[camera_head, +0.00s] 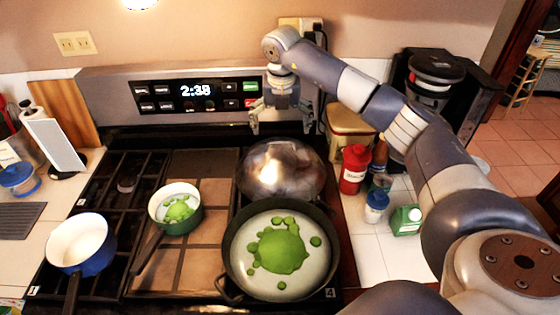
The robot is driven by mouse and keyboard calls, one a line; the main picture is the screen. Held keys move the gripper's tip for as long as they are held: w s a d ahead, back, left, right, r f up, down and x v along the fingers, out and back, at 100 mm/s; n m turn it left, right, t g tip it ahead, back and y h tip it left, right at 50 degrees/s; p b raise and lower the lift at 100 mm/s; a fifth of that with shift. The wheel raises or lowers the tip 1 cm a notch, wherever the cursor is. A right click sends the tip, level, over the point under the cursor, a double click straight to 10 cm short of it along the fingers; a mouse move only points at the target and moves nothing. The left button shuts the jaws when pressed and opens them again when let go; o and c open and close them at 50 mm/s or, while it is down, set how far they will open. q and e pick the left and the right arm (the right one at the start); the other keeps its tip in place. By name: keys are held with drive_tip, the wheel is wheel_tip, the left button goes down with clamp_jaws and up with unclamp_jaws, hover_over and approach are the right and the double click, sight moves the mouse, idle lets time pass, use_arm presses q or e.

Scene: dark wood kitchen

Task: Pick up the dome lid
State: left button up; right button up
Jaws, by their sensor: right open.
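The dome lid (281,172) is a shiny metal dome at the back right of the stove. It sits just behind the large dark pan (281,254), and the pan's rim overlaps its front edge in the picture. My right gripper (283,127) hangs above and behind the lid, fingers pointing down. It is open and empty, and appears apart from the lid. The lid's top knob or handle cannot be made out. My left gripper is not in view.
A green pot (203,214) and a blue pot (82,247) stand on the stove to the left. A red bottle (354,170), a blue-labelled jar (376,206) and a green container (406,220) stand on the right counter. The oven control panel (196,93) rises close behind the gripper.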

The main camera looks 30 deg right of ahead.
sight(281, 141)
drive_tip(key=shift+w+f, duration=0.1)
drive_tip(key=shift+f, duration=0.3)
drive_tip(key=shift+w+f, duration=0.15)
drive_tip(key=shift+f, duration=0.15)
wheel_tip(281, 141, down, 4)
drive_tip(key=p, duration=0.3)
drive_tip(key=shift+d+f, duration=0.1)
drive_tip(key=shift+f, duration=0.25)
drive_tip(key=shift+w+f, duration=0.1)
drive_tip(key=shift+f, duration=0.05)
drive_tip(key=shift+c, duration=0.8)
drive_tip(key=c, duration=1.8)
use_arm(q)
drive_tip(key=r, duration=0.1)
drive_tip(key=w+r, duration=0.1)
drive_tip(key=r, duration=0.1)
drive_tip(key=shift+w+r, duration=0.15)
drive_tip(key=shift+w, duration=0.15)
use_arm(e)
drive_tip(key=shift+c, duration=0.8)
drive_tip(key=shift+r, duration=0.25)
